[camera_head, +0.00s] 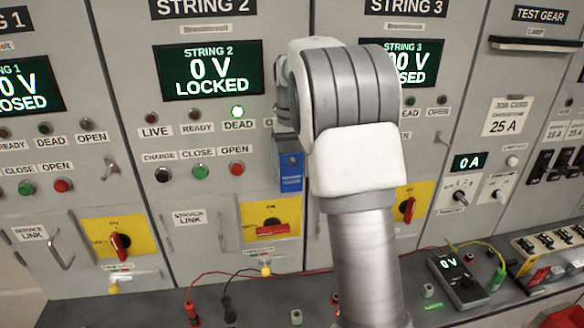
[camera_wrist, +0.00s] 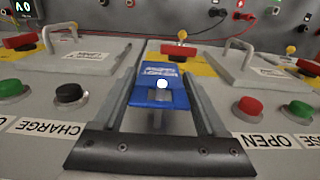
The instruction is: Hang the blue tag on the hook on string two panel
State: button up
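The blue tag (camera_head: 291,172) is at the right side of the string two panel (camera_head: 190,130), below and right of the lit DEAD lamp. In the wrist view the tag (camera_wrist: 160,98) lies between the two fingers of my gripper (camera_wrist: 162,85), which meet its side edges. I cannot tell whether the hook passes through the tag's hole. My arm hides the panel's right edge and most of the gripper in the head view.
The string two display (camera_head: 208,70) reads 0 V LOCKED. Its red rotary handle (camera_head: 272,230) lies horizontal on a yellow plate below the tag. Buttons and a service link handle (camera_head: 220,230) stick out nearby. A meter (camera_head: 457,275) and leads lie on the bench.

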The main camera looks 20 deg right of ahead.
jog(key=o, duration=0.3)
jog(key=shift+w+r, duration=0.1)
jog(key=shift+w, duration=0.05)
jog(key=shift+r, duration=0.15)
notch_tip(320, 180, up, 17)
dwell(0.3)
jog(key=shift+s, duration=0.25)
